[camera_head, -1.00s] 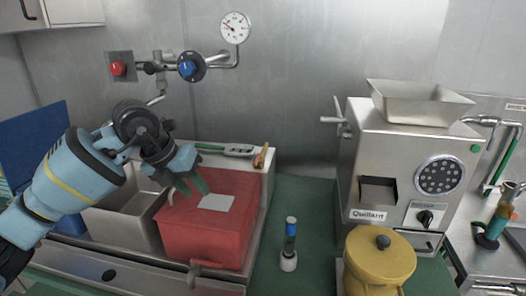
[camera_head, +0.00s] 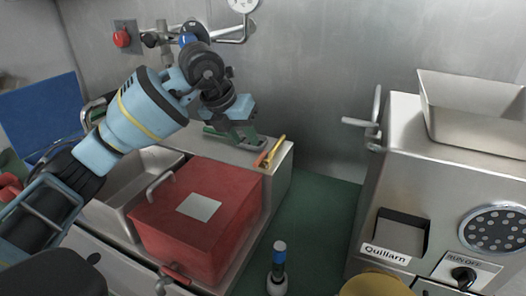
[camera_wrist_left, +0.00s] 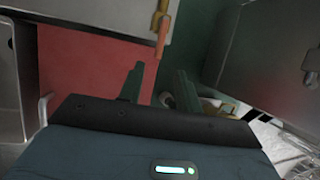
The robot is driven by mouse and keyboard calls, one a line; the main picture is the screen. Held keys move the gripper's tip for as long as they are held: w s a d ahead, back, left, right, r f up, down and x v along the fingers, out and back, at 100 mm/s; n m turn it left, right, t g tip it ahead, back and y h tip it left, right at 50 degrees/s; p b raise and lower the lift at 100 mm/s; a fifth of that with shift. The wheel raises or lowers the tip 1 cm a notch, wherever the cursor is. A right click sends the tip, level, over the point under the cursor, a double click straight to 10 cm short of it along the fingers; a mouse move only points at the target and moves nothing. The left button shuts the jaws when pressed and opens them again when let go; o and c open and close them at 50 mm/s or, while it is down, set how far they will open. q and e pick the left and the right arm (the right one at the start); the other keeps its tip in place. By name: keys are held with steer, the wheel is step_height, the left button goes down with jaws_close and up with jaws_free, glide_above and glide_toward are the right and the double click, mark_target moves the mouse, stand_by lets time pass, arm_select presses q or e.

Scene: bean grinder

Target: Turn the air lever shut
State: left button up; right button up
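I cannot tell for certain which part is the air lever. The wall pipework (camera_head: 232,40) carries a gauge (camera_head: 243,4), a blue knob (camera_head: 187,39) and a dark fitting (camera_head: 150,39); my arm hides part of it. My left gripper (camera_head: 241,139) is below the pipework, over the ledge behind the red box. Its green fingers are apart and hold nothing, also in the left wrist view (camera_wrist_left: 160,86). An orange-and-yellow handle (camera_head: 271,151) lies just right of the fingers; it shows at the top of the wrist view (camera_wrist_left: 161,28). My right gripper is not in view.
The red box (camera_head: 195,222) stands in front of the ledge. The steel grinder (camera_head: 398,175), with a lever (camera_head: 361,122) on its left side, stands right. A red button (camera_head: 122,39) is on the wall.

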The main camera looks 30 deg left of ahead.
mark_target(256, 161)
arm_select(q)
steer(key=x, duration=0.6)
steer(key=shift+s, duration=0.1)
steer(key=shift+x, duration=0.85)
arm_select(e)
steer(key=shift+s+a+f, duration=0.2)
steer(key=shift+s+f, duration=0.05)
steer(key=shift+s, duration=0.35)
arm_select(q)
jaws_close()
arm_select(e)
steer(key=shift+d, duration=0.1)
